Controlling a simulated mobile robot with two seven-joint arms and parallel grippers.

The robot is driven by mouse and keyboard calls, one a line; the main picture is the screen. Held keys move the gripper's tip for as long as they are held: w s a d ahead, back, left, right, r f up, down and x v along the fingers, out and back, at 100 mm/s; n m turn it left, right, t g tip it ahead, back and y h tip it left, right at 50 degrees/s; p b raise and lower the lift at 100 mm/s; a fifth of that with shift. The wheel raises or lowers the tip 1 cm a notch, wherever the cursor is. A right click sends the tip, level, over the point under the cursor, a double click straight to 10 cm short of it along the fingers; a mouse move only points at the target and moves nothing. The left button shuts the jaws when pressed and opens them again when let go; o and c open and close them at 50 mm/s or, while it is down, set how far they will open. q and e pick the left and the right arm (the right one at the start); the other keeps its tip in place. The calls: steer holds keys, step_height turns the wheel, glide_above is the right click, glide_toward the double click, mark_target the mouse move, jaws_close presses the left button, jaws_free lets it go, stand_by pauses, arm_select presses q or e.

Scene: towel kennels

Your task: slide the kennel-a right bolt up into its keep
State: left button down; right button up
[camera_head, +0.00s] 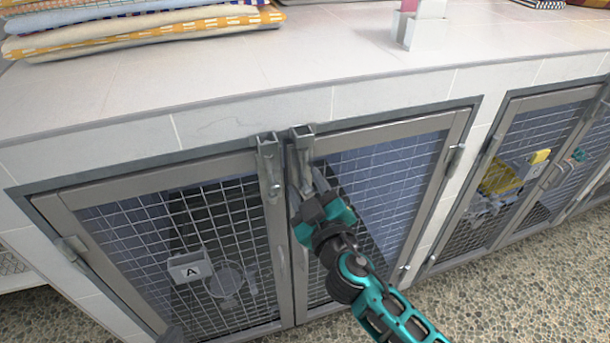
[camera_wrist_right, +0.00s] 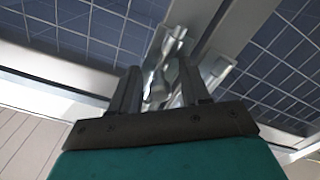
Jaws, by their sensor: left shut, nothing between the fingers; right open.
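The right keep (camera_head: 302,132) is a grey metal bracket at the top of the right door's inner edge. My right gripper (camera_head: 305,180) is just below it, open, fingers pointing up. In the right wrist view, the silver right bolt (camera_wrist_right: 173,40) shows with its knob end beyond the open fingers (camera_wrist_right: 158,78), and metal shows between them. I cannot tell whether they touch it. In the head view the gripper hides most of this bolt.
The left bolt (camera_head: 272,180) and its bracket stand close beside the right gripper. The counter (camera_head: 200,85) overhangs above, with folded towels (camera_head: 130,30) at the back left and a white holder (camera_head: 420,30). Another kennel (camera_head: 520,160) is at the right. The pebbled floor (camera_head: 500,290) is clear.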

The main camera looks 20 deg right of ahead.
steer(key=shift+w, duration=0.1)
jaws_close()
stand_by(0.5)
